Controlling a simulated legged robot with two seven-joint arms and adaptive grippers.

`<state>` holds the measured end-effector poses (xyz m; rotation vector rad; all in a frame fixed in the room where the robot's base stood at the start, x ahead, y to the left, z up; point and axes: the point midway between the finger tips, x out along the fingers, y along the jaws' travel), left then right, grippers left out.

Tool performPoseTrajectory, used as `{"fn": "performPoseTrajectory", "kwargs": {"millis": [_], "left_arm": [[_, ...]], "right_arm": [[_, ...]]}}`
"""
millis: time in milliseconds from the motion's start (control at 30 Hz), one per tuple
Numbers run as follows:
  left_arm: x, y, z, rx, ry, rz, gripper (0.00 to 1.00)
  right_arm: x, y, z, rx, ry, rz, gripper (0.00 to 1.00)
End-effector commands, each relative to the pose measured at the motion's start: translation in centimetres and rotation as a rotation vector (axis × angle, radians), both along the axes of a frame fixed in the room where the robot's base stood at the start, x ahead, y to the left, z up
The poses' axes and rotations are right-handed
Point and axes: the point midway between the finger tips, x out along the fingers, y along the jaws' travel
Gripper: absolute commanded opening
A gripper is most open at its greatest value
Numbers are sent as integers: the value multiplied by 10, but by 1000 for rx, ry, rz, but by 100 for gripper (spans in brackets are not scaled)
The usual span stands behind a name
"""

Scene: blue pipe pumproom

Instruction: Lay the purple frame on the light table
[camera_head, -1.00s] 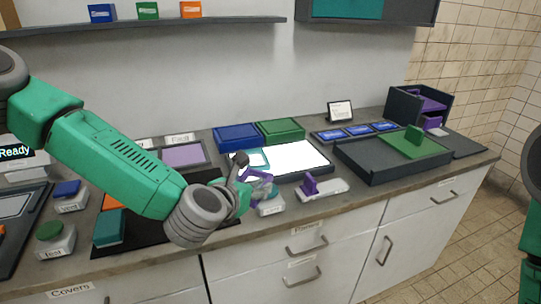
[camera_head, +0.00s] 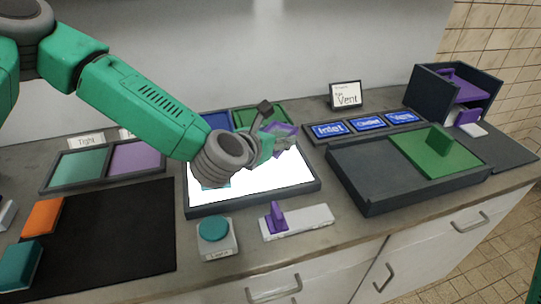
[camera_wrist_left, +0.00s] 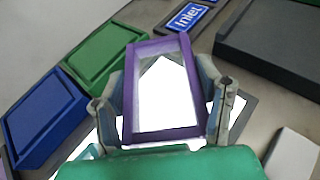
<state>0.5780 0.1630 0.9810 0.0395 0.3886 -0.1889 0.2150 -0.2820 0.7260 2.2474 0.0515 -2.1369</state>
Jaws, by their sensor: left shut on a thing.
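The purple frame (camera_head: 283,129) is held in my left gripper (camera_head: 274,138), above the light table (camera_head: 290,178), a glowing white panel with a dark rim. In the left wrist view the frame (camera_wrist_left: 158,47) is upright in the picture between the two fingers of my left gripper (camera_wrist_left: 165,95), which press on its sides. The white panel shows through its opening. A teal frame lies on the left part of the light table, mostly hidden by my wrist. My right gripper is not in view.
Blue and green trays (camera_head: 260,114) stand behind the light table. A teal button box (camera_head: 216,238) and a white block with a purple handle (camera_head: 297,221) stand in front. A dark tray with a green plate (camera_head: 434,152) is to the right. The panel's right part is clear.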

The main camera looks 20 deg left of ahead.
Motion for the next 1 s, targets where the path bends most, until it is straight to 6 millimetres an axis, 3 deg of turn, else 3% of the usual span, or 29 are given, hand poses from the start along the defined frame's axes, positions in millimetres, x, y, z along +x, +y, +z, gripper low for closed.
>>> {"fn": "performPoseTrajectory", "kwargs": {"millis": [100,333,533,867,900,933,1000], "left_arm": [[2,1,-23,1,4,1,29],[4,1,-42,0,2,1,29],[3,0,-69,2,4,0,29],[3,0,-73,1,2,1,29],[3,0,-73,0,2,0,66],[3,0,-73,0,2,0,77],[3,1,-72,0,2,0,80]], "right_arm": [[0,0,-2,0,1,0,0],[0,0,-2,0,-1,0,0],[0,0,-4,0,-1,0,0],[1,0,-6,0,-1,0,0],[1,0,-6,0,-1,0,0],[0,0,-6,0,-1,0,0],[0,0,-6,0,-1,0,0]]}}
